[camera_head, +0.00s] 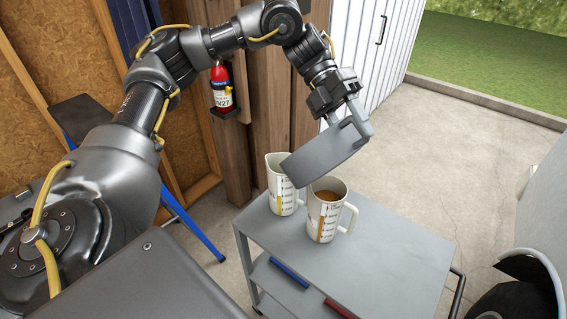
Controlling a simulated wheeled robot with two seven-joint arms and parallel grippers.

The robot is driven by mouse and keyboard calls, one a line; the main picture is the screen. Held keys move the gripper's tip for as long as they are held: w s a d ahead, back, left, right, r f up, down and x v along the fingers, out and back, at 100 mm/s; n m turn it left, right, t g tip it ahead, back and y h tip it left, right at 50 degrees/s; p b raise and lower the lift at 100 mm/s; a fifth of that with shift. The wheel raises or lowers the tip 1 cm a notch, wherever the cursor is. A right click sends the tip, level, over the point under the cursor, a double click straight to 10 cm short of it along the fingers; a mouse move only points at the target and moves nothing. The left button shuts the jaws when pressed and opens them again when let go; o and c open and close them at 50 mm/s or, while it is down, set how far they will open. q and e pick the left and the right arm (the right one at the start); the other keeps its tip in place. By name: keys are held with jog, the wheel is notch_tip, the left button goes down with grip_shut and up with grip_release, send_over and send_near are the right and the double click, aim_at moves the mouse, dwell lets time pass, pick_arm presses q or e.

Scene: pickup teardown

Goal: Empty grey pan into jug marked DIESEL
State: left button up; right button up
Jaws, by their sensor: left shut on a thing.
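The grey pan (325,155) is held tilted in the air, its low end down to the left and its underside partly toward me. My left gripper (352,112) is shut on the pan's upper right side. The low end is at the mouth of the left white jug (281,196), which has a yellow strip; I cannot tell whether they touch. The right white jug (326,220) has an orange strip and holds brown liquid. Both jugs stand upright on a grey cart. I cannot read DIESEL on either jug. The pan's inside and any pouring stream are hidden. My right gripper is out of view.
The grey cart (385,262) has free room on its top right of the jugs. Blue and red items lie on its lower shelf. A red fire extinguisher (221,90) hangs on a wooden post behind. Concrete floor (470,160) is clear to the right.

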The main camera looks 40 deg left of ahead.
aim_at(339, 123)
pick_arm(q)
jog(key=shift+a+r+h, duration=0.6)
jog(key=shift+a+r, duration=0.1)
jog(key=shift+a, duration=0.2)
jog(key=shift+w+a+r+h, duration=0.1)
jog(key=shift+a+r+h, duration=0.25)
jog(key=shift+a, duration=0.3)
jog(key=shift+a+b, duration=0.1)
jog(key=shift+b, duration=0.2)
